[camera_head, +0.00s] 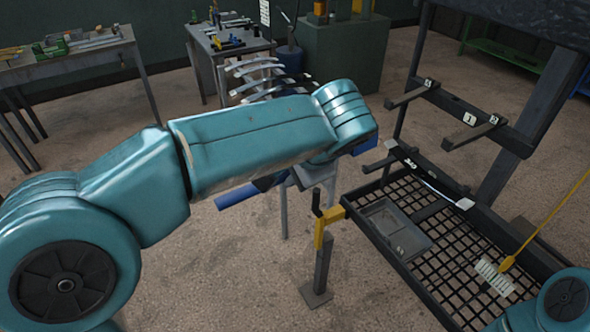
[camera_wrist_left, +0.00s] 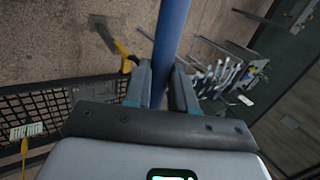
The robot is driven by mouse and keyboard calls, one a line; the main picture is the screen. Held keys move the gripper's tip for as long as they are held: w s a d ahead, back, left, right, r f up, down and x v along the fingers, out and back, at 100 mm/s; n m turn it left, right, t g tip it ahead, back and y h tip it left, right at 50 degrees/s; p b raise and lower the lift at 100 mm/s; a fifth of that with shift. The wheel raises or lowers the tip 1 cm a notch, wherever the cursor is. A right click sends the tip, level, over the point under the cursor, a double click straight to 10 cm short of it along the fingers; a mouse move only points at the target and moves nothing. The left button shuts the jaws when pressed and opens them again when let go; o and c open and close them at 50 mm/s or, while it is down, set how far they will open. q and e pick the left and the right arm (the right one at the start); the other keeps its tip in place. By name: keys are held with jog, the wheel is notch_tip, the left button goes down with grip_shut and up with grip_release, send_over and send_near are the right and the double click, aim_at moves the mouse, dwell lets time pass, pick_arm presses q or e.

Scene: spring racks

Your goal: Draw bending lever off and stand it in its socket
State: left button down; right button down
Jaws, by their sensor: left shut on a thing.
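A blue bar, which looks like the bending lever (camera_head: 238,195), juts out below my left forearm in the head view. In the left wrist view the blue bar (camera_wrist_left: 172,35) runs up between the fingers of my left gripper (camera_wrist_left: 164,82), which is shut on it. My forearm hides the gripper and most of the bar in the head view. My right gripper is out of view.
A black mesh rack (camera_head: 440,262) with a grey tray (camera_head: 393,228) lies at the right, with numbered arms (camera_head: 473,132) above. A yellow rod (camera_head: 545,225) and a white tag (camera_head: 494,277) are near its right side. Curved spring leaves (camera_head: 262,75) sit behind my arm.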

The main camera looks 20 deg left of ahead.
pick_arm(q)
jog(key=shift+s+a+b, duration=0.6)
jog(key=shift+s+a, duration=0.2)
jog(key=shift+a, duration=0.1)
jog(key=shift+a+f, duration=0.1)
